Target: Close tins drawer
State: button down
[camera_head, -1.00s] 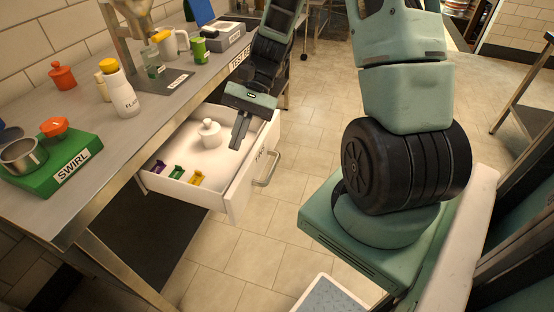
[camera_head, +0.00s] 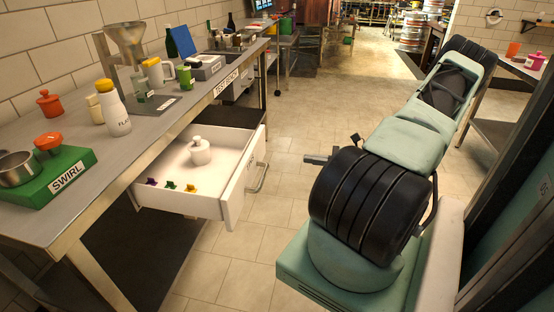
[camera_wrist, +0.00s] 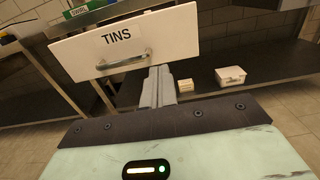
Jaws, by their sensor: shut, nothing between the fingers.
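The tins drawer (camera_head: 238,190) is white and hangs pulled out from under the bench. In the wrist view its front (camera_wrist: 180,38) bears the label TINS and a metal bar handle (camera_wrist: 124,62). A white lidded jar (camera_head: 200,153) and small purple, green and yellow pieces stand inside it. My gripper (camera_wrist: 160,72) is shut and empty. Its fingers point toward the drawer front, just right of the handle in the wrist view. In the head view the fingers (camera_head: 308,159) show to the right of the drawer, apart from it, with the rest of the gripper hidden behind my arm.
White boxes (camera_wrist: 230,76) lie on the lower shelf. Tiled floor (camera_head: 240,250) before the drawer is clear.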

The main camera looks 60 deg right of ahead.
aim_at(259, 152)
jog(key=x, duration=1.3)
jog(key=shift+w+a, duration=0.15)
jog(key=shift+w, duration=0.25)
jog(key=p+x, duration=0.3)
jog(key=x, duration=2.2)
jog(key=shift+w+a+r+p, duration=0.1)
jog(key=shift+w+a+p, duration=0.1)
jog(key=shift+w+p, duration=0.15)
